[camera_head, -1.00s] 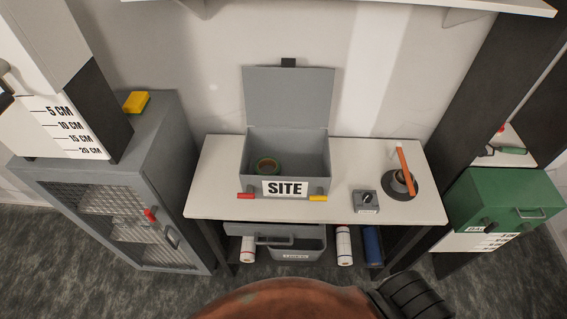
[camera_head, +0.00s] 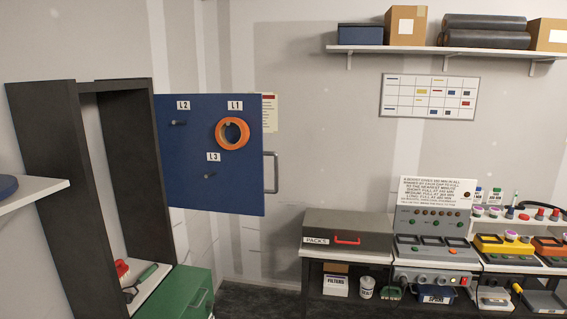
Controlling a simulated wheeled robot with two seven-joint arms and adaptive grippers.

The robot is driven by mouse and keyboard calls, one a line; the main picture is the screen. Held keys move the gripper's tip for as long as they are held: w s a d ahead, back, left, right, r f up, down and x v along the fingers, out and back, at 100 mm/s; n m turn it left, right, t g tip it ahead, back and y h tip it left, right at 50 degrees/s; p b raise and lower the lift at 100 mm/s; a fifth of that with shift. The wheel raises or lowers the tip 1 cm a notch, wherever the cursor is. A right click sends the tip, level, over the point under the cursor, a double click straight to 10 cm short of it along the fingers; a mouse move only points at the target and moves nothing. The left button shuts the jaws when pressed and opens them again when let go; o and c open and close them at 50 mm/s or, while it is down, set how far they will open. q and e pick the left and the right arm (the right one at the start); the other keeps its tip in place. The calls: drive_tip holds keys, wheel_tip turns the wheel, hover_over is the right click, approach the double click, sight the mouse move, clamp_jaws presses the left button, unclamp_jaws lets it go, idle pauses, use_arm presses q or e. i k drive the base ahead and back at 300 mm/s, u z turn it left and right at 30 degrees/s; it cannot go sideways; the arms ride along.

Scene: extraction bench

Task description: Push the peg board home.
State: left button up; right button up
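The blue peg board (camera_head: 190,150) stands out to the right of a dark upright frame (camera_head: 131,170) in the head view. Its face carries the labels L1, L2 and L3, each with a peg below it. An orange ring (camera_head: 219,134) hangs at L1. The pegs at L2 (camera_head: 179,123) and L3 (camera_head: 209,176) are bare. A grey handle (camera_head: 272,172) sits on the board's right edge. Neither of my grippers is in view.
A green box (camera_head: 178,292) stands low in front of the frame. A grey case (camera_head: 348,236) labelled PACKS and control units (camera_head: 432,240) stand on benches at the right. A wall shelf (camera_head: 440,49) holds boxes and rolls.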

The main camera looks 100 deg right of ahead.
sight(200, 174)
drive_tip(key=z, duration=3.4)
